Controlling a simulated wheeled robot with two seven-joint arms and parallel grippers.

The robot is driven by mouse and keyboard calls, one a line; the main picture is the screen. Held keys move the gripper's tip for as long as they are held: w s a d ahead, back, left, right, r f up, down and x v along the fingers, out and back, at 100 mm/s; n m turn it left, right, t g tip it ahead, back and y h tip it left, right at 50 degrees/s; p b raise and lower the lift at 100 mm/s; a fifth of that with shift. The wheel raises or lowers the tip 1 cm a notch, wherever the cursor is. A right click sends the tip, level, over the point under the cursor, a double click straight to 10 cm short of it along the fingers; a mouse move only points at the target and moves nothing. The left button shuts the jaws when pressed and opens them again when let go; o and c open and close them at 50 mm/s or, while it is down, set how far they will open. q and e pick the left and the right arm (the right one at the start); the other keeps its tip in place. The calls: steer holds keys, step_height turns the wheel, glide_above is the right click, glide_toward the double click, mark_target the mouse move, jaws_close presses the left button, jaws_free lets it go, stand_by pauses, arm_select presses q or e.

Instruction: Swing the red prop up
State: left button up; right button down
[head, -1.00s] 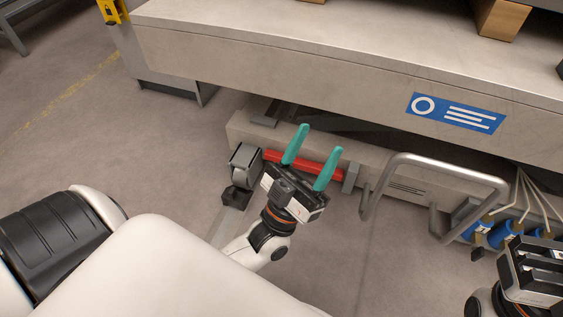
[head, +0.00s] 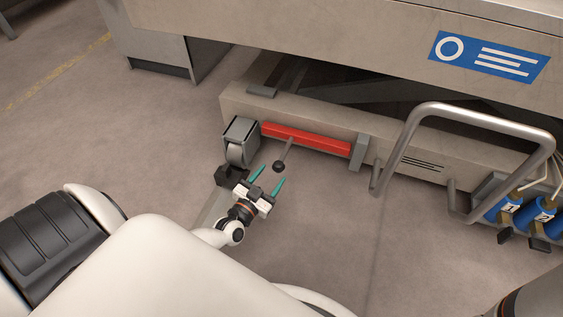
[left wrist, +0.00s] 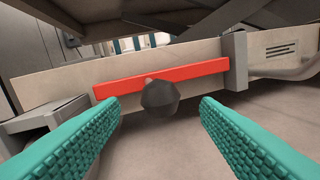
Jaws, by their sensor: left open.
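The red prop (head: 305,138) lies flat along the front of the low beige base beam. It also spans the left wrist view (left wrist: 185,72). A thin rod with a dark round knob (head: 279,166) sticks out from the prop toward me; the knob (left wrist: 160,98) shows large in the left wrist view. My left gripper (head: 269,177) is open with its teal fingers pointing at the prop. In the left wrist view the knob appears between the open fingers (left wrist: 160,110), touching neither. My right gripper is not visible.
A grey caster (head: 238,140) stands left of the prop and a grey bracket (head: 360,152) at its right end. A bent metal tube handle (head: 480,115) stands farther right, with blue cylinders (head: 520,212) beyond. The machine's table overhangs above. Floor in front is clear.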

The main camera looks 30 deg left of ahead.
mark_target(282, 161)
arm_select(q)
steer(key=w+b, duration=0.2)
steer(key=w, duration=0.4)
steer(key=shift+w+a+b, duration=0.1)
steer(key=shift+w+b, duration=0.2)
steer(key=shift+w, duration=0.1)
